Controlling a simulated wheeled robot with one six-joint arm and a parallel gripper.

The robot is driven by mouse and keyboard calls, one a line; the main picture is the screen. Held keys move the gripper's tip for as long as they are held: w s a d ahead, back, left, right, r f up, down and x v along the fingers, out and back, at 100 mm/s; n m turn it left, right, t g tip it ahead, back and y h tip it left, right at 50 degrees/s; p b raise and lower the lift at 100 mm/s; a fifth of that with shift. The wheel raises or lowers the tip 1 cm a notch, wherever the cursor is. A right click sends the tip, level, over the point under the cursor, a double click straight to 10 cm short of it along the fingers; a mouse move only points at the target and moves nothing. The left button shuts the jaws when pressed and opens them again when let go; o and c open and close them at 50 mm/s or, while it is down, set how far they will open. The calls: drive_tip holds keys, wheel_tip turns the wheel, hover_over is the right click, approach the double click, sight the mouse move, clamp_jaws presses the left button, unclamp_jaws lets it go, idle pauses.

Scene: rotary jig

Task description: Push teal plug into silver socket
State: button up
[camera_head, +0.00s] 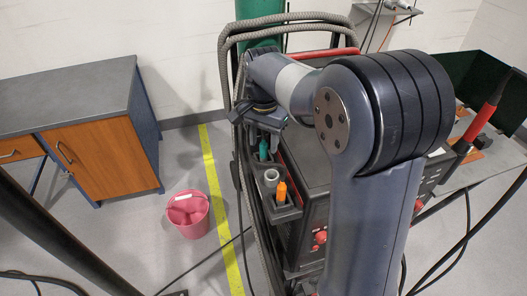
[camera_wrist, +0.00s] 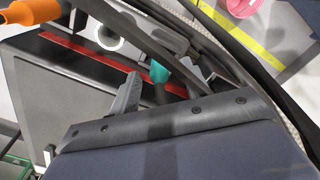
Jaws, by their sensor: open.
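The teal plug (camera_head: 263,150) stands upright in the dark holder on the side of the machine; its teal end also shows in the wrist view (camera_wrist: 159,72). The silver socket (camera_head: 271,178) is a ring in the same holder, nearer the camera than the teal plug; in the wrist view its round opening (camera_wrist: 105,38) lies up and left of the plug. My gripper (camera_head: 270,122) is above the teal plug. In the wrist view my gripper (camera_wrist: 160,92) is open, with the plug seen between its fingers. I cannot tell whether the fingers touch it.
An orange plug (camera_head: 281,193) stands in the holder beside the silver socket. Cables and hoses run close along the machine's left side. A pink bucket (camera_head: 188,213) stands on the floor near the yellow line. A wooden-fronted cabinet (camera_head: 105,157) is at left.

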wheel_tip(320, 180, down, 2)
drive_tip(key=shift+c, duration=0.2)
clamp_jaws()
idle(0.4)
